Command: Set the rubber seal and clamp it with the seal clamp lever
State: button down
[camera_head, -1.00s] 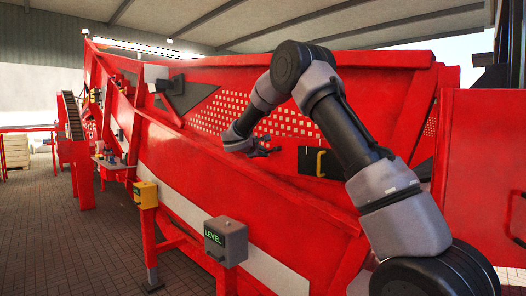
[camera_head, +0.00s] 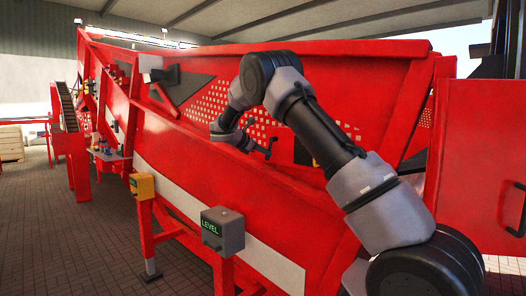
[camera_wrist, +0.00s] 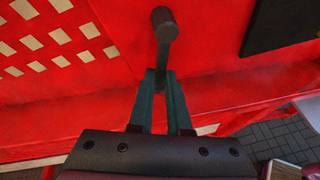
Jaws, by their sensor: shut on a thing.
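My gripper (camera_wrist: 163,74) is shut on a dark lever (camera_wrist: 166,36) with a round knob, which sticks out beyond the fingertips in the wrist view. I take this to be the seal clamp lever. In the head view, my gripper (camera_head: 262,149) is small, beside the inner red wall of the machine, with the dark lever (camera_head: 272,141) at its tip. The lever's lower end is hidden between the fingers. I cannot make out the rubber seal in either view.
A black panel (camera_wrist: 282,22) lies to the right of the lever on the red wall; my arm mostly covers it in the head view. A perforated plate (camera_wrist: 62,38) is at left. The red side rail (camera_head: 195,155) and grey LEVEL box (camera_head: 223,231) stand nearer.

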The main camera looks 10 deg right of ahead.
jog(key=shift+s+d+f+n+g+h, duration=0.15)
jog(key=shift+s+n+g+h, duration=0.15)
jog(key=shift+n, duration=0.2)
dwell(0.3)
jog(key=c, duration=0.9)
grip_release()
jog(key=shift+o, duration=0.2)
jog(key=v, duration=1)
jog(key=shift+a, duration=0.3)
jog(key=shift+s, duration=0.15)
